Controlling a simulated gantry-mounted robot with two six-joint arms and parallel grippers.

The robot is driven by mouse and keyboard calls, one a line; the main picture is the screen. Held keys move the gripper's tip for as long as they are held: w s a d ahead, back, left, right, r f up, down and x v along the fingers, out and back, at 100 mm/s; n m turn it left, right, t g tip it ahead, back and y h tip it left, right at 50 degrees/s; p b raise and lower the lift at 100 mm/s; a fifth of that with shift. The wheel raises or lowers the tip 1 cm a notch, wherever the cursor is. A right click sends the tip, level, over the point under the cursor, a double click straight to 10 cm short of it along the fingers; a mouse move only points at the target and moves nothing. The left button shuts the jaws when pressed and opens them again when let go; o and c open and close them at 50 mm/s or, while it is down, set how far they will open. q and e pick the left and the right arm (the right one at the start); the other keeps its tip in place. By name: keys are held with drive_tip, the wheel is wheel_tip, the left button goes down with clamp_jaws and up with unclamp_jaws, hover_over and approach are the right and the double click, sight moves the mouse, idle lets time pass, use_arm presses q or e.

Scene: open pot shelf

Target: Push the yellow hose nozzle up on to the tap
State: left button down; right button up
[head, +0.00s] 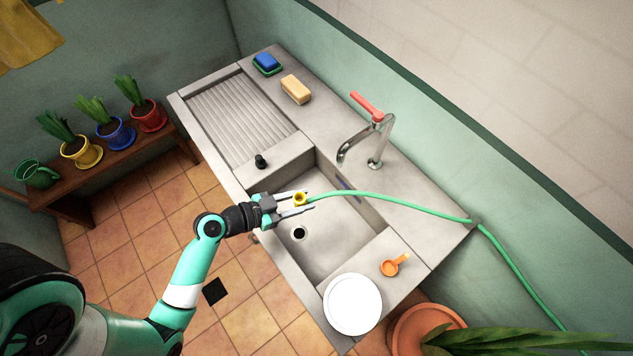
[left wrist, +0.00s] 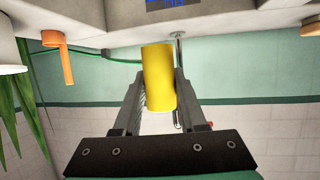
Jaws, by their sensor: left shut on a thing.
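The yellow hose nozzle (head: 299,197) is at the end of the green hose (head: 400,203), over the sink basin. My left gripper (head: 297,204) is shut on the nozzle; the left wrist view shows the yellow nozzle (left wrist: 159,78) between its two fingers. The tap (head: 377,140) is a silver curved spout with a red lever, on the far side of the basin. The spout's mouth is apart from the nozzle, up and to its right in the head view. My right gripper is not in view.
The sink (head: 300,258) has a round drain, with a ribbed drainboard (head: 238,112) at upper left. A sponge (head: 296,89) sits behind. A shelf with several pots (head: 120,160) stands left.

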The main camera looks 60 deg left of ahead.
sight(340, 165)
use_arm(q)
drive_tip(key=shift+s+a+f, duration=0.15)
drive_tip(key=shift+s, duration=0.1)
drive_tip(key=shift+w, duration=1.5)
drive_tip(key=shift+w+a+r+p, duration=0.1)
drive_tip(key=shift+w+r+p, duration=0.5)
drive_tip(key=shift+w, duration=1.1)
drive_tip(key=shift+w+a+r+p, duration=0.1)
drive_tip(key=shift+w+r+p, duration=0.5)
drive_tip(key=shift+w, duration=1.15)
drive_tip(key=shift+w+r+p, duration=0.3)
drive_tip(key=shift+w+r, duration=0.6)
drive_tip(key=shift+w, duration=0.8)
drive_tip(key=shift+r+p, duration=0.3)
drive_tip(key=shift+r, duration=0.15)
drive_tip(key=shift+c, duration=1.9)
unclamp_jaws()
drive_tip(key=shift+f, duration=0.1)
